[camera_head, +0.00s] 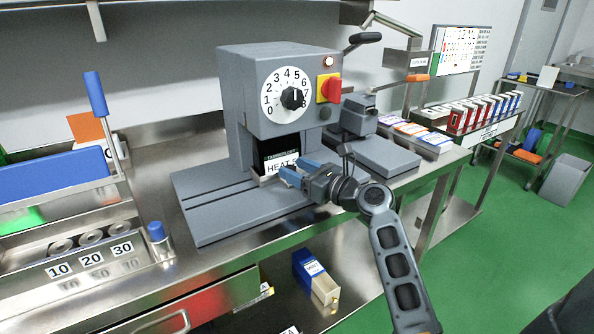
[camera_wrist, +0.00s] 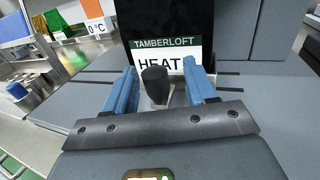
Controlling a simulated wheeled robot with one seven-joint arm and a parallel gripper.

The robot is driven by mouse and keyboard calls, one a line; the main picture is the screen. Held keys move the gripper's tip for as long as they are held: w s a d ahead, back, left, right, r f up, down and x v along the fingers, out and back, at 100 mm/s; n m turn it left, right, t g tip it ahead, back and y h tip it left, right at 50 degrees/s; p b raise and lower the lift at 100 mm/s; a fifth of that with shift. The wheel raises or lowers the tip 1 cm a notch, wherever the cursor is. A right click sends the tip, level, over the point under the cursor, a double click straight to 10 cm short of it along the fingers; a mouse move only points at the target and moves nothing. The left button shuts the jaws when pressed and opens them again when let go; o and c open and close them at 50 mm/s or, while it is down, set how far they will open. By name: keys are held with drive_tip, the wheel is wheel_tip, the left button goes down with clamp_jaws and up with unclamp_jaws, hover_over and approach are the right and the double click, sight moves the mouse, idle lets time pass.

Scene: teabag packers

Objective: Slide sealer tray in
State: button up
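The grey heat sealer (camera_head: 275,95) stands on a grey base with two dark rails and has a numbered dial. In its front opening is a black upright piece with a green TAMBERLOFT strip and a white HEAT label (camera_head: 282,167), partly hidden by my gripper; the label also shows in the wrist view (camera_wrist: 138,58). A dark knob (camera_wrist: 155,85) stands in front of the label. My gripper (camera_head: 292,170) is at the opening, its blue fingers apart on either side of the knob, with gaps visible. The tray's outline is mostly hidden.
A red and yellow switch (camera_head: 329,88) is on the sealer's front. A smaller grey device (camera_head: 358,115) stands to its right. Numbered weights (camera_head: 90,237) and a blue-handled rack (camera_head: 60,180) are at left. Coloured boxes (camera_head: 478,113) fill a right-hand shelf. The base's left side is clear.

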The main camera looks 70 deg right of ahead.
drive_tip(key=shift+v, duration=3.9)
